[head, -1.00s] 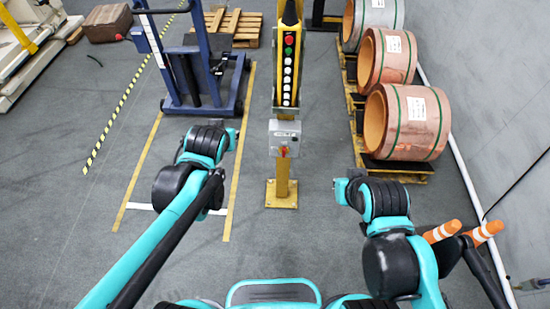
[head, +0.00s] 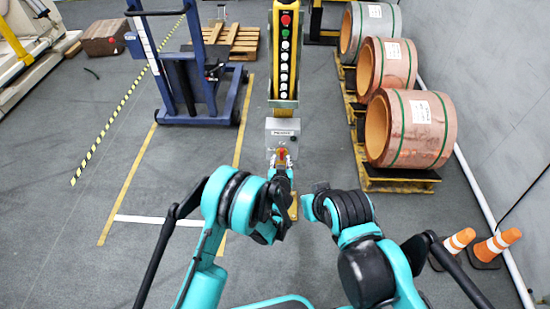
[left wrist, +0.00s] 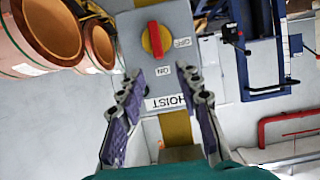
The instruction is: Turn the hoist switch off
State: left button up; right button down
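The hoist switch is a grey box (head: 283,130) on the yellow post, below the pendant. In the left wrist view its red knob (left wrist: 155,39) on a yellow disc shows close up. The knob's bar lines up roughly with the ON label (left wrist: 162,71); the OFF label (left wrist: 182,42) is to its right. These labels and HOIST (left wrist: 166,103) appear upside down. My left gripper (left wrist: 166,84) is open, its fingers spread, empty, short of the knob and apart from it. In the head view my left gripper (head: 281,162) is at the knob. My right gripper (head: 308,207) is right of the post, its fingers unclear.
The yellow pendant (head: 286,50) hangs above the box. Copper coils (head: 425,128) on pallets stand to the right, and a blue lift frame (head: 205,90) to the left. The floor left of the taped area is clear.

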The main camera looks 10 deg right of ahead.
aim_at(282, 152)
pick_arm(q)
jog(key=b+x, duration=0.1)
jog(key=x, duration=0.2)
jog(key=b+x, duration=0.1)
jog(key=x, duration=0.2)
jog(key=shift+w+d+f, duration=0.1)
jog(key=shift+w+f, duration=0.15)
jog(key=shift+f, duration=0.15)
jog(key=shift+w+d+f, duration=0.15)
jog(key=shift+w+d, duration=0.05)
jog(key=shift+w, duration=0.35)
grip_shut()
